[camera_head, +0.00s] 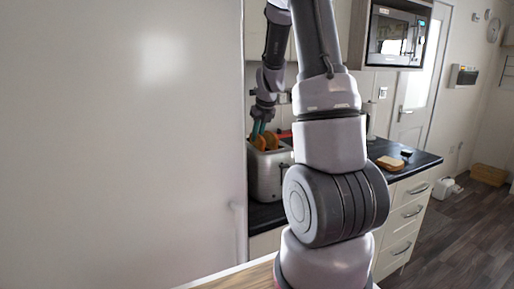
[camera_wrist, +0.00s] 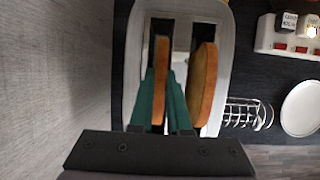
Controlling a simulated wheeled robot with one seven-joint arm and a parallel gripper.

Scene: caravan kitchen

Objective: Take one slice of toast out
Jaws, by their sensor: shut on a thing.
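The white and steel toaster (camera_head: 264,178) stands on the dark counter; from above in the wrist view its rim (camera_wrist: 133,60) surrounds two slots. Two browned toast slices stand upright, one per slot. My gripper (camera_wrist: 161,112), with green fingers, reaches down from above and is shut on the left slice (camera_wrist: 160,78). The right slice (camera_wrist: 203,82) stands beside the fingers, apart from the held one. In the head view both slices' tops show above the toaster. The lower parts of both slices are hidden.
A tall pale panel (camera_head: 120,150) stands close left of the toaster. A wire rack (camera_wrist: 248,114) and a white plate (camera_wrist: 301,108) lie to the right in the wrist view. A bread-like piece (camera_head: 390,163) lies on the counter (camera_head: 424,162). A microwave (camera_head: 393,38) is mounted above.

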